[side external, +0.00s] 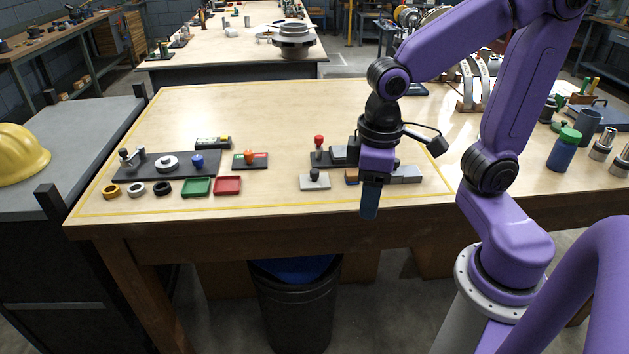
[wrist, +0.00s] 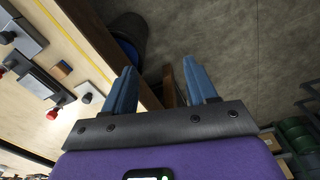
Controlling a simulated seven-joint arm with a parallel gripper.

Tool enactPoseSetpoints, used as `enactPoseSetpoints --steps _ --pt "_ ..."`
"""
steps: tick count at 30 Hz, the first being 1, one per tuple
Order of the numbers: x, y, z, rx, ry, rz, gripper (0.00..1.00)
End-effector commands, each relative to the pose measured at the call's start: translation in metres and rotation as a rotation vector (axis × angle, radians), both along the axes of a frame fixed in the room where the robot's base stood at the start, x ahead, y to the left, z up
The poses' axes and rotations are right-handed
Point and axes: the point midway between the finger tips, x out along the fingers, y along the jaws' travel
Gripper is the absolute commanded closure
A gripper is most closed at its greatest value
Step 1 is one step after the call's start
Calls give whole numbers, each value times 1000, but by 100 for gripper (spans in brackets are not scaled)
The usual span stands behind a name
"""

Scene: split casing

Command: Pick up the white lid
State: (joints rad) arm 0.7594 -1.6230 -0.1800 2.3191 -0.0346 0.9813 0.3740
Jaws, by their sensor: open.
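A pale plate with a black knob on top, which looks like the white lid (side external: 315,183), lies flat near the front of the wooden table.
An orange-brown block (side external: 351,176) and a grey block (side external: 407,174) sit close to my gripper. A dark base with a red knob (side external: 319,140) stands behind the lid. Green (side external: 196,187) and red trays lie to the left. A bin (side external: 296,310) stands below the table edge.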

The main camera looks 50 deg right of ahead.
Motion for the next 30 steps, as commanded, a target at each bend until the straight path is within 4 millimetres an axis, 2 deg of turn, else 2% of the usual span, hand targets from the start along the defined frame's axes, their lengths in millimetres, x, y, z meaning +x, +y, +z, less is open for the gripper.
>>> enactPoseSetpoints --steps 1,8,14,18,24,30 --pt "17 1 3 -4 -3 -108 43" --pt "85 -5 15 -16 -23 -601 43" --pt "142 -25 24 -25 -47 -1030 43" --pt "178 -46 29 -32 -67 -1333 43" --pt "218 -84 34 -44 -101 -1743 43" --pt "238 -113 37 -52 -129 -2006 43"
